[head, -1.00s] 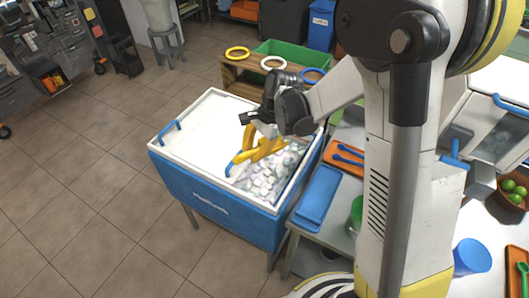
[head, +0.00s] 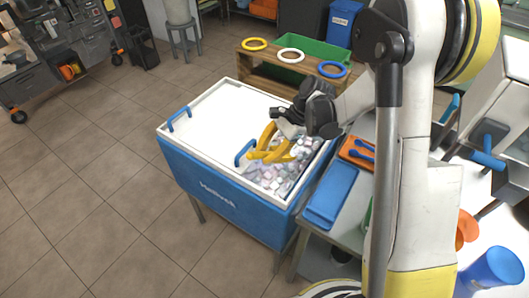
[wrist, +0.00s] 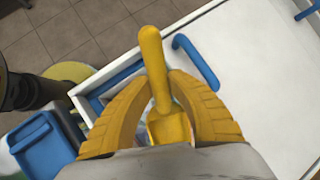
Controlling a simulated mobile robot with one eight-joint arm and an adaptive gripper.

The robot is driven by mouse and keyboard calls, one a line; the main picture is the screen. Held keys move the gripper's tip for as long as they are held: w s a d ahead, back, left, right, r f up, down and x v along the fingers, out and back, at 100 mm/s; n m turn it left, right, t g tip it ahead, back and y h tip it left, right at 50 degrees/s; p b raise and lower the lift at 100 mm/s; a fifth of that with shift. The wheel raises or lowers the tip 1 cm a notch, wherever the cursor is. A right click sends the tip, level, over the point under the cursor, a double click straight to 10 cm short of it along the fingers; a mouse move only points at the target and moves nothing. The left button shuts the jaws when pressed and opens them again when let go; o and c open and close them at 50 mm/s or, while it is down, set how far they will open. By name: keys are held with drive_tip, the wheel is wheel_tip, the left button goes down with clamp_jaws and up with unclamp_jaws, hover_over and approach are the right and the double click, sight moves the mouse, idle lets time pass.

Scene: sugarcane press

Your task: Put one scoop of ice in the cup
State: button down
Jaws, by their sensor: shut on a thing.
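My gripper (head: 277,150) is over the open right part of the blue ice chest (head: 215,197), just above or at the ice (head: 275,178). In the wrist view its yellow fingers (wrist: 160,95) are shut on a yellow scoop (wrist: 153,60). The scoop's handle points up the picture and its bowl lies low between the fingers. I cannot tell whether ice is in the bowl. In the head view the scoop blends with the yellow fingers. A blue cup (head: 490,270) stands on the counter at the lower right, far from my gripper.
The white lid (head: 215,120) with blue handles covers the chest's left part. A blue tray (head: 331,196) and an orange tray (head: 357,152) lie right of the chest. A wooden rack with coloured rings (head: 291,56) stands behind. The floor at left is clear.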

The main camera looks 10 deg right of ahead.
sight(272, 151)
wheel_tip(272, 151, down, 10)
drive_tip(key=b, duration=0.6)
drive_tip(key=shift+w+d, duration=1.05)
drive_tip(key=shift+d, duration=1.3)
drive_tip(key=shift+h, duration=0.7)
drive_tip(key=r+p, duration=0.3)
drive_tip(key=r, duration=0.1)
drive_tip(key=a+r+p, duration=0.1)
drive_tip(key=r+p, duration=0.2)
drive_tip(key=r, duration=0.1)
drive_tip(key=s+a+r+p, duration=0.1)
drive_tip(key=r+p, duration=0.2)
drive_tip(key=r, duration=0.2)
drive_tip(key=shift+r, duration=0.1)
drive_tip(key=shift+s+a+r+t+h+p, duration=0.3)
drive_tip(key=shift+a+r+h+p, duration=0.1)
drive_tip(key=shift+a+r+p, duration=0.2)
drive_tip(key=shift+s+a+r+t+h+p, duration=0.15)
drive_tip(key=shift+a+r+t+h+p, duration=0.15)
drive_tip(key=shift+a+r+h+p, duration=0.25)
drive_tip(key=shift+s+a+r+t+h+p, duration=0.25)
drive_tip(key=shift+a+r+t+h+p, duration=0.05)
drive_tip(key=shift+a+r+h+p, duration=0.15)
drive_tip(key=c, duration=1.9)
unclamp_jaws()
clamp_jaws()
